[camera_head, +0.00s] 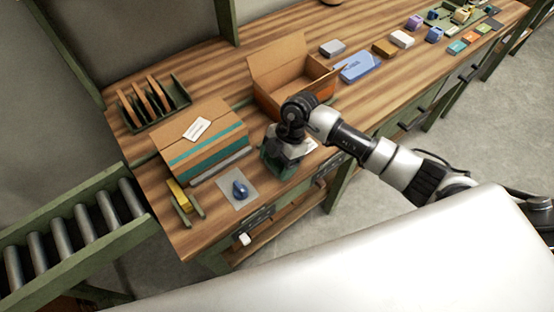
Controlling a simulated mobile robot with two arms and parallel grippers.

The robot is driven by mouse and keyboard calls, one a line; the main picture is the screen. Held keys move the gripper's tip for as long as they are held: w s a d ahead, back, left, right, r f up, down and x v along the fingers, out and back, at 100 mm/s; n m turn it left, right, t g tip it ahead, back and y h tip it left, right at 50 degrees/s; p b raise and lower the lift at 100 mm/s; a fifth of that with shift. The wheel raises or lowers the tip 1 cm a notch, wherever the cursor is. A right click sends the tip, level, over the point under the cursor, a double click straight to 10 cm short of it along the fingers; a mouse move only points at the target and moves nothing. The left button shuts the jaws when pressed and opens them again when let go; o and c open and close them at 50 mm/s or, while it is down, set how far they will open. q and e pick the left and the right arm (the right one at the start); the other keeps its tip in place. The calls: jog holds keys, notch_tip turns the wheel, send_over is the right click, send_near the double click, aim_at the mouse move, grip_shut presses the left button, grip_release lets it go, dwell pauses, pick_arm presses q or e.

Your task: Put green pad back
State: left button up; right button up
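My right arm reaches in from the right, and my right gripper (279,168) points down at the front of the wooden bench, between the taped carton and the open carton. A dark green surface shows at the gripper's lower end. I cannot tell whether it is a held pad or part of the gripper, and the fingers are not clear. At the far right of the bench is a row of small flat pads: a teal pad (457,47), an orange pad (470,37) and a green pad (483,28). My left gripper is not in view.
A taped carton (205,140) and an open carton (290,62) stand on the bench (225,75). A blue-handled stamp (240,189) sits on a grey mat in front. A blue packet (359,67), small blocks and a rack (150,104) are also there. A roller conveyor (75,235) adjoins at left.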

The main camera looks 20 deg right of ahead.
jog(key=shift+o, duration=1.2)
jog(key=shift+r, duration=0.25)
jog(key=b+v, duration=0.2)
jog(key=v, duration=1)
